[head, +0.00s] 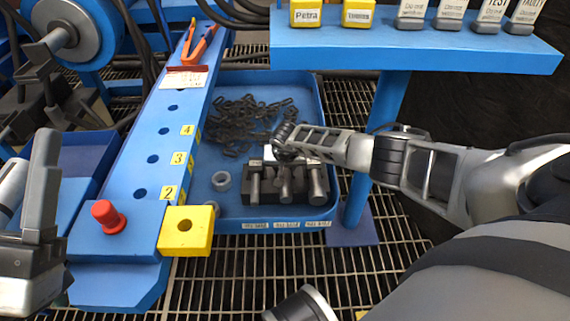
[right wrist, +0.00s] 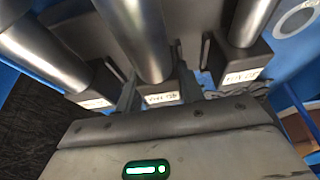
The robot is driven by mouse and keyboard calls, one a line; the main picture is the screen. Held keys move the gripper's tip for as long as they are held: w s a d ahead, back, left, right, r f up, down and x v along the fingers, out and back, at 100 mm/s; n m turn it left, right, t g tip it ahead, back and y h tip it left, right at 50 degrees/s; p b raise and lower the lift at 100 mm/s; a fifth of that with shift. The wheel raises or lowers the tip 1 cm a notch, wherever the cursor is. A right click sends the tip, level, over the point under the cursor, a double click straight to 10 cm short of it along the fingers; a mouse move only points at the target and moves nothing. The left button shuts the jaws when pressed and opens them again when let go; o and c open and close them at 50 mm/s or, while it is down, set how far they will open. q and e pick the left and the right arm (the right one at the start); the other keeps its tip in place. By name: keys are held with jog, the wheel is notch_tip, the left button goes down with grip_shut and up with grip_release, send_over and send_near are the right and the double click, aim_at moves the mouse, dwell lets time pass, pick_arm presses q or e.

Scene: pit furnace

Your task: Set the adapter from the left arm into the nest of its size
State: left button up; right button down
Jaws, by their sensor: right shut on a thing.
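Three adapters, dark blocks with metal shafts, stand side by side at the front right of a blue tray (head: 328,130). In the head view my right gripper (head: 284,150) reaches in from the right to the middle adapter (head: 286,188). The right wrist view shows its fingers (right wrist: 157,88) on either side of that adapter's labelled block (right wrist: 163,98), shut on it. The left adapter (head: 254,188) and right adapter (head: 319,186) stand close beside it. Labels are too small to read. My left gripper (head: 42,165) is partly seen at the left edge; its jaw gap is unclear.
A dark chain (head: 240,122) and a grey ring (head: 221,181) lie in the tray. A blue beam with numbered holes (head: 152,159), a red knob (head: 110,216) and a yellow block (head: 187,231) stands left. A blue shelf (head: 420,48) with labelled boxes overhangs the back right.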

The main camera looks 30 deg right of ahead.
jog(key=shift+f, duration=0.2)
